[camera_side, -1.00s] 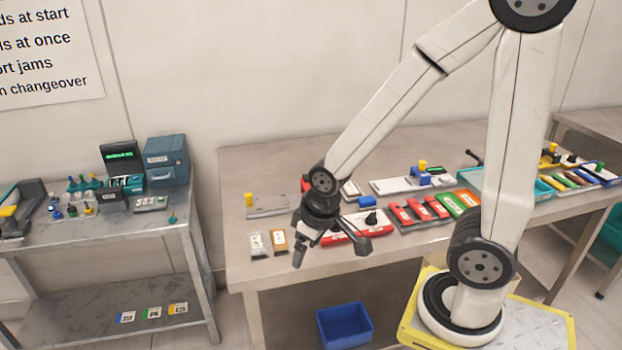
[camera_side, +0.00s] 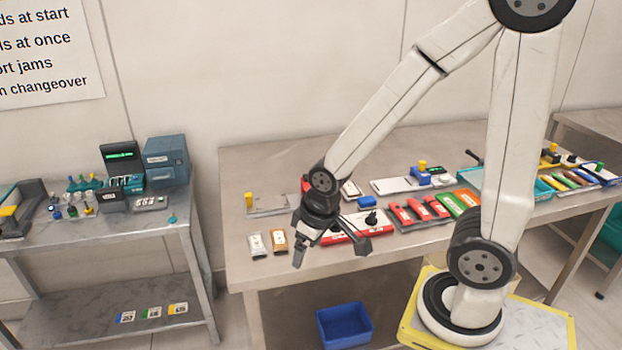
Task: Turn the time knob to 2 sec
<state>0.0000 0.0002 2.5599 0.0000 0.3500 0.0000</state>
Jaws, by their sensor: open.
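My gripper (camera_side: 331,253) is open and empty, with its two fingers spread wide. It hangs over the front part of the middle table. A red panel (camera_side: 352,233) with a white strip and a black knob (camera_side: 371,218) on top lies just behind the fingers, partly hidden by my gripper. I cannot tell whether this black knob is the time knob, and no marking for 2 sec is readable. No contact between my fingers and the knob shows.
A white-labelled block (camera_side: 256,244) and an orange one (camera_side: 278,241) lie left of my gripper. Red blocks (camera_side: 420,210) and a green-orange tray lie to the right. A blue bin (camera_side: 344,324) stands below. A side table (camera_side: 150,228) at left holds boxes and bottles.

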